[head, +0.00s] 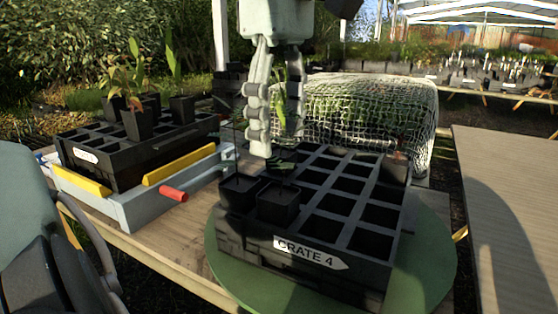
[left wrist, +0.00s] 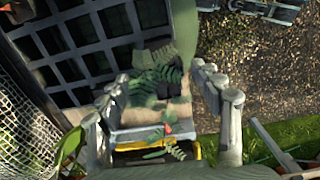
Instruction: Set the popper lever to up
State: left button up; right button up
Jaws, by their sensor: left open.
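The popper (head: 130,205) is a pale grey-blue frame with yellow bars at the left of the table. Its red-handled lever (head: 173,193) sticks out low at the near right side, roughly level. In the left wrist view, a small red spot (left wrist: 168,128), apparently the handle, shows between the fingers beside yellow parts, partly behind fern leaves. My left gripper (head: 274,135) points down over the back left of crate 4, to the right of the lever and apart from it. Its fingers (left wrist: 168,95) are open, and no object is clearly held. My right gripper is out of view.
Crate 4 (head: 312,253), black with empty cells and a few pots, stands on a green turntable (head: 432,282). Another black crate (head: 120,172) with potted plants sits on the popper. A netted cover (head: 345,95) is behind. A bare bench (head: 510,200) is at right.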

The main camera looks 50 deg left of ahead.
aim_at(179, 194)
jog(key=k, duration=1.5)
